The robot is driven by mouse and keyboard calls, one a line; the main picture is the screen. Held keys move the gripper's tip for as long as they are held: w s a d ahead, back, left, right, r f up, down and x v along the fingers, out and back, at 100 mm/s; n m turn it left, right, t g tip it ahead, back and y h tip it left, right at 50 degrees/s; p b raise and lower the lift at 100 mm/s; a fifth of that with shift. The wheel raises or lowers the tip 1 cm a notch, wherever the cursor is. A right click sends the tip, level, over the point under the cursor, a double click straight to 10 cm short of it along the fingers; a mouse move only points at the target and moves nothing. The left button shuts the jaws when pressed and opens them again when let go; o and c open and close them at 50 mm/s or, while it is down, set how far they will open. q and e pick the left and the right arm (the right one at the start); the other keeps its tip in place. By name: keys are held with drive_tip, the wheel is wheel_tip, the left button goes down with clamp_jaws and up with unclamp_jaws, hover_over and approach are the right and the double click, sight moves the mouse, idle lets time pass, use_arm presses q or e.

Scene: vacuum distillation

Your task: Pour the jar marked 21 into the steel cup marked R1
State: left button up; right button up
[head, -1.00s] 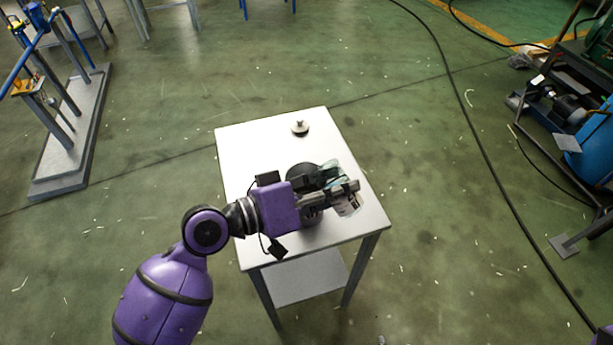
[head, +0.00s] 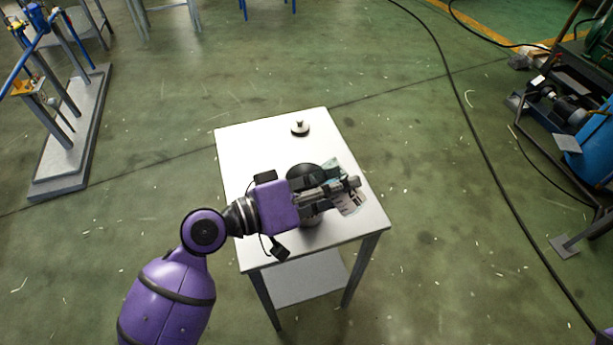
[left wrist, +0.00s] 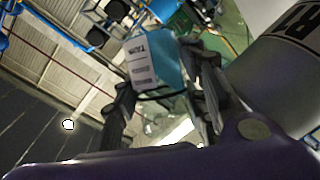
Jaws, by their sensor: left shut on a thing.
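My left gripper (head: 338,188) is shut on a clear jar with a white printed label (head: 351,202) and holds it tilted above the right part of the table. In the left wrist view the jar (left wrist: 143,62) sits between the fingers, with a bluish side; its number is too small to read. The steel cup (left wrist: 275,85) stands close beside the gripper at the right of that view, with R1 partly visible. In the head view the cup's dark round mouth (head: 303,176) shows behind the gripper, which hides much of the cup.
The small white table (head: 245,150) has free room at its left and back. A small round lid-like piece with a knob (head: 300,128) lies near its back edge. A metal stand (head: 70,150) is on the floor at left, machinery (head: 570,105) at right. A cable crosses the floor.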

sight(316, 176)
use_arm(q)
drive_tip(key=shift+r+n, duration=0.15)
drive_tip(key=shift+n, duration=0.15)
drive_tip(key=shift+r+n+h, duration=0.4)
drive_tip(key=shift+n+h, duration=0.1)
drive_tip(key=shift+n, duration=0.3)
idle(0.5)
drive_tip(key=shift+w+r, duration=0.1)
idle(0.3)
drive_tip(key=shift+w+a+r+n+t+h, duration=0.45)
drive_tip(key=shift+a+n, duration=0.1)
drive_tip(key=shift+n, duration=0.55)
idle(1.0)
drive_tip(key=shift+w+a+r+n+h, duration=0.15)
drive_tip(key=shift+r+n+h, duration=0.25)
drive_tip(key=shift+n, duration=0.7)
idle(1.1)
